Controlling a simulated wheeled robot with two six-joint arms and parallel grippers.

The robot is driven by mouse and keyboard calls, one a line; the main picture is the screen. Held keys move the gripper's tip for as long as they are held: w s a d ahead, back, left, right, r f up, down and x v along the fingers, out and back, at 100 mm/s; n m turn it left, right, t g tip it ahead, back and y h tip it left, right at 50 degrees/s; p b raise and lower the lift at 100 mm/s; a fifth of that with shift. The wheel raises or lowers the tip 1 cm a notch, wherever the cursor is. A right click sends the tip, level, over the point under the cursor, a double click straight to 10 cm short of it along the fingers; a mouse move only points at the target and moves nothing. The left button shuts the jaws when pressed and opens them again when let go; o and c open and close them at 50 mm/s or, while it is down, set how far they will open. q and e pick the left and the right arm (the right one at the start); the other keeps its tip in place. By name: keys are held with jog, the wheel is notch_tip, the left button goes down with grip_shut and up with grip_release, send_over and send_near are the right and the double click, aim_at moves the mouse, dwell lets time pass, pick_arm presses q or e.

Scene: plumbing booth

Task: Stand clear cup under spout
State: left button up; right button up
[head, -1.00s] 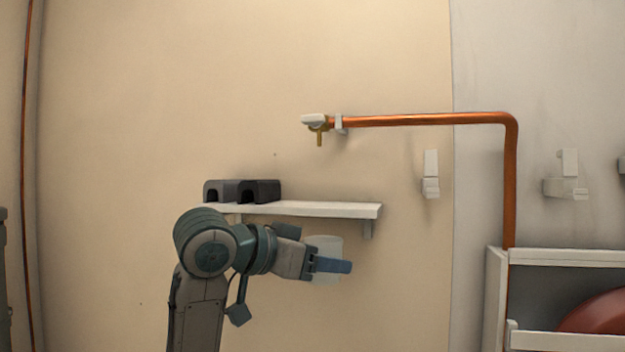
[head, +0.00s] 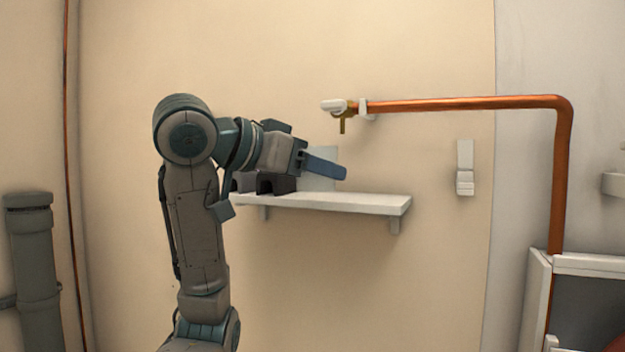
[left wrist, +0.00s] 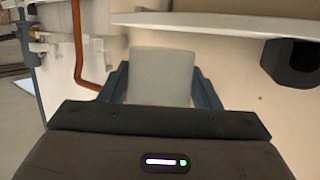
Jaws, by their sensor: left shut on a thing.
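The clear cup (head: 325,153) is a pale, see-through vessel, about upright in the head view. My left gripper (head: 324,168) is shut on it, with a blue finger across its side. In the left wrist view the cup (left wrist: 160,72) sits between both fingers of the left gripper (left wrist: 160,88). The brass spout (head: 342,125) points down from the tap, above and slightly right of the cup. The white shelf (head: 350,203) lies under the spout. The cup's base appears near shelf height; I cannot tell whether it touches. My right gripper is out of view.
Dark blocks (head: 277,184) stand on the shelf's left part, close behind my left gripper. A copper pipe (head: 450,103) runs right from the tap. A white wall bracket (head: 465,170) is right of the shelf. The shelf's right part is clear.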

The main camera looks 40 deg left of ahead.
aim_at(339, 196)
pick_arm(q)
jog(key=shift+w+a+f, duration=0.2)
jog(key=shift+w+a, duration=0.05)
jog(key=shift+w, duration=0.9)
jog(key=shift+w+a+f, duration=0.15)
jog(key=shift+w+a, duration=0.15)
jog(key=shift+w, duration=0.8)
jog(key=shift+w+a+f, duration=0.2)
jog(key=shift+w+a, duration=0.05)
jog(key=shift+w, duration=0.9)
jog(key=shift+w+r, duration=0.1)
jog(key=shift+w, duration=0.4)
jog(key=shift+w+a+p, duration=0.25)
jog(key=shift+w+a, duration=0.05)
jog(key=shift+w, duration=0.7)
jog(key=shift+w+a+p, duration=0.25)
jog(key=shift+w, duration=0.75)
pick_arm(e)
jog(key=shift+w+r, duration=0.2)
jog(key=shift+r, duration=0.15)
pick_arm(q)
jog(key=shift+f, duration=0.25)
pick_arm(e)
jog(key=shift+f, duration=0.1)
pick_arm(q)
jog(key=shift+s+a+f+b, duration=0.1)
jog(key=shift+s+f+b, duration=0.1)
jog(key=shift+f+b, duration=0.2)
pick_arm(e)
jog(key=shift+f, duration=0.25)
